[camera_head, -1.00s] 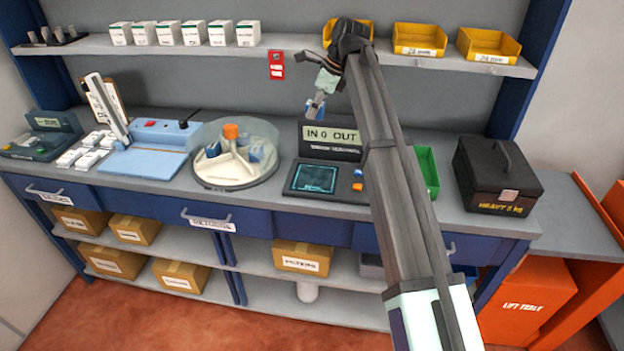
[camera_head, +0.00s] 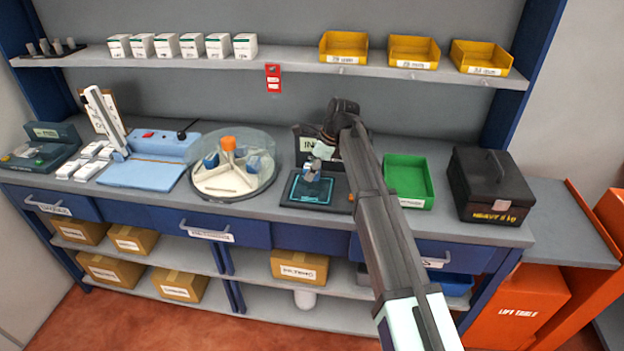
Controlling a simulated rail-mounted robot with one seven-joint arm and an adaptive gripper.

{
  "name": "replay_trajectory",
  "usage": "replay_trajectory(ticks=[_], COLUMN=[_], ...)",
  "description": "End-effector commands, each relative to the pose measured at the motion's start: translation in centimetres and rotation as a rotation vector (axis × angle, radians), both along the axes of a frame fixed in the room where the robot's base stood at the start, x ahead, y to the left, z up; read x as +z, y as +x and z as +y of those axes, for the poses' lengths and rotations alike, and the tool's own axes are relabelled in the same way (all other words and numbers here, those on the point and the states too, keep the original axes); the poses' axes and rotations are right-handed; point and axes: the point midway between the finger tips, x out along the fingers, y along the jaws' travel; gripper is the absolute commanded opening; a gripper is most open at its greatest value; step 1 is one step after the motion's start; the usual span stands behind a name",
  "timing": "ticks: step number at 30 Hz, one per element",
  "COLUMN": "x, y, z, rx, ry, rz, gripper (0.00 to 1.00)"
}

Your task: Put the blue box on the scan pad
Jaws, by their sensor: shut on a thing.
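The scan pad (camera_head: 314,195) is a dark, flat panel with a glowing teal outline, on the counter in front of the IN/OUT display (camera_head: 306,143). My arm hides part of the display and the pad's right edge.
A round carousel (camera_head: 228,190) with a clear cover and blue pieces inside stands left of the pad. A green bin (camera_head: 408,194) and a black heavy case (camera_head: 490,185) stand to the right. Yellow bins (camera_head: 413,52) and white boxes (camera_head: 191,47) line the shelf above.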

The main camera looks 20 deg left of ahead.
Motion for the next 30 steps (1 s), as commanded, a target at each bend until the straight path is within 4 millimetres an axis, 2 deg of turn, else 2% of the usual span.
replay_trajectory(ticks=[5,14,26,27,28,30], x=[-0.8,-4.4,-4.9,-4.9,-4.9,-4.9], y=[0.0,0.0,0.0,0.0,0.0,0.0], z=[0.0,0.0,0.0,0.0,0.0,0.0], rx=[0.000,-0.001,0.000,0.000,0.000,0.000], ry=[0.000,0.000,0.000,0.000,0.000,0.000], rz=[0.000,0.000,0.000,0.000,0.000,0.000], gripper=[0.05,0.05,0.05,0.54,0.64,0.68])
